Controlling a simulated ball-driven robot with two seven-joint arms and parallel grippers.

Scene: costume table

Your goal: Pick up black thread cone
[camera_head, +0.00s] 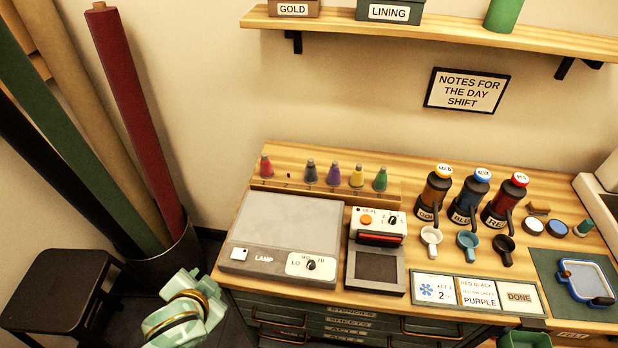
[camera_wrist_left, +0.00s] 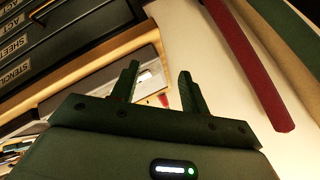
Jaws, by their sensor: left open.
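In the head view, a row of thread cones stands on a wooden rack (camera_head: 420,190) at the table's back left. A dark grey-blue cone (camera_head: 310,172) is the darkest; I cannot tell whether it is the black one. To its left are a bare dark peg (camera_head: 289,175) and a red cone (camera_head: 266,167); to its right are purple (camera_head: 333,175), yellow (camera_head: 356,176) and green (camera_head: 380,180) cones. My left gripper (camera_wrist_left: 158,72) is open in the left wrist view, with no cone held. Only my left arm shows in the head view, low left. My right gripper is out of view.
A grey lamp box (camera_head: 285,235) and a sealing device (camera_head: 377,250) stand before the rack. Three bottles (camera_head: 437,192) with small cups are to the right. Fabric rolls (camera_head: 135,110) and a black stool (camera_head: 55,290) are at the left.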

